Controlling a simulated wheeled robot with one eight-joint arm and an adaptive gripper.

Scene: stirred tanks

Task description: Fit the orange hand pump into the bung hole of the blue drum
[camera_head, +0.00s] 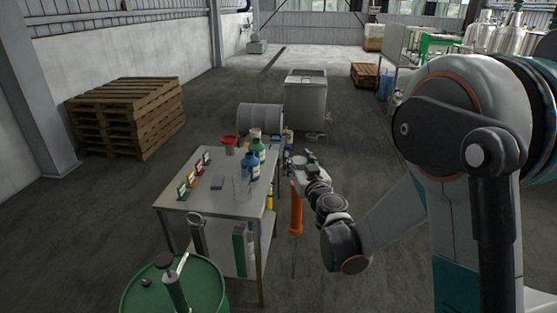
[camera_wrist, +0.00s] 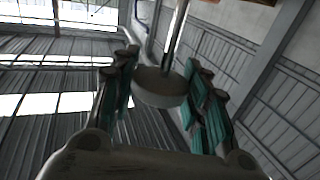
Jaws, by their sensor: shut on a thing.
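The orange hand pump (camera_head: 296,210) hangs upright beneath my gripper (camera_head: 300,163), beside the right edge of the steel table. A thin dark tube reaches down from its lower end. In the wrist view, the teal-padded fingers of my gripper (camera_wrist: 160,75) stand on either side of a pale round cap with a metal rod (camera_wrist: 174,35), part of the pump. The jaws are shut on the pump; the exact contact is partly hidden. A small blue shape (camera_head: 385,86) stands far back right, too small to identify.
A green drum (camera_head: 208,293) with a dark pump standing on it is at the bottom left. The steel table (camera_head: 222,202) carries blue and green bottles, a red-topped container and small cards. A grey drum (camera_head: 258,119) and grey bin (camera_head: 305,100) stand behind. Pallets (camera_head: 125,115) are left.

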